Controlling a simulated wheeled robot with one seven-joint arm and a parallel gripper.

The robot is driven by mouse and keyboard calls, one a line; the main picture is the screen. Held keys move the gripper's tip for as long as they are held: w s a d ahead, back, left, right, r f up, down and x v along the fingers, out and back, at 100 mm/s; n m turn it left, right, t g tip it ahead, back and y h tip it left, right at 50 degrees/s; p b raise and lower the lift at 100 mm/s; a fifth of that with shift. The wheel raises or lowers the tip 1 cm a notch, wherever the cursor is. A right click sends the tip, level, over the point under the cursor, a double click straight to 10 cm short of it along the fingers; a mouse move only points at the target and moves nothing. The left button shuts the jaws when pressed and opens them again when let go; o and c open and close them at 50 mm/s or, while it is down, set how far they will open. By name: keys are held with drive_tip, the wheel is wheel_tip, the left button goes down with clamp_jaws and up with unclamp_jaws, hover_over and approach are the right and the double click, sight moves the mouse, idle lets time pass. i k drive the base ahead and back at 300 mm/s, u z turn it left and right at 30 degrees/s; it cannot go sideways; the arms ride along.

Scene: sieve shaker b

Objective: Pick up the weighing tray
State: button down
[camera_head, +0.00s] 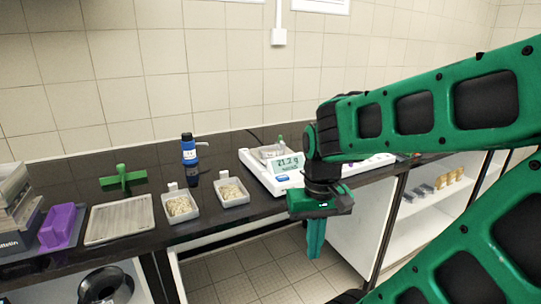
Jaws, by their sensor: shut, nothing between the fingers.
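A white balance (254,172) stands on the dark bench, its display reading about 21.2 g. A small pale tray (267,153) sits on its pan, with its right side close to my arm in the picture. Two more white trays with grainy beige contents, a left one (181,219) and a right one (233,200), stand on the bench left of the balance. I cannot tell which of these is the weighing tray. My gripper (315,254) is shut and empty, its green fingers pointing down in front of the bench edge, apart from all the trays.
A flat metal tray (120,220), a green cross-shaped object (123,179) and a purple holder (62,226) are further left. Open shelves (425,213) lie below the bench at right.

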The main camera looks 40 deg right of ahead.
sight(272, 149)
drive_tip(key=u, duration=1.05)
drive_tip(key=i, duration=0.85)
drive_tip(key=z, duration=2.95)
drive_tip(key=i, duration=0.25)
drive_tip(key=z, duration=0.3)
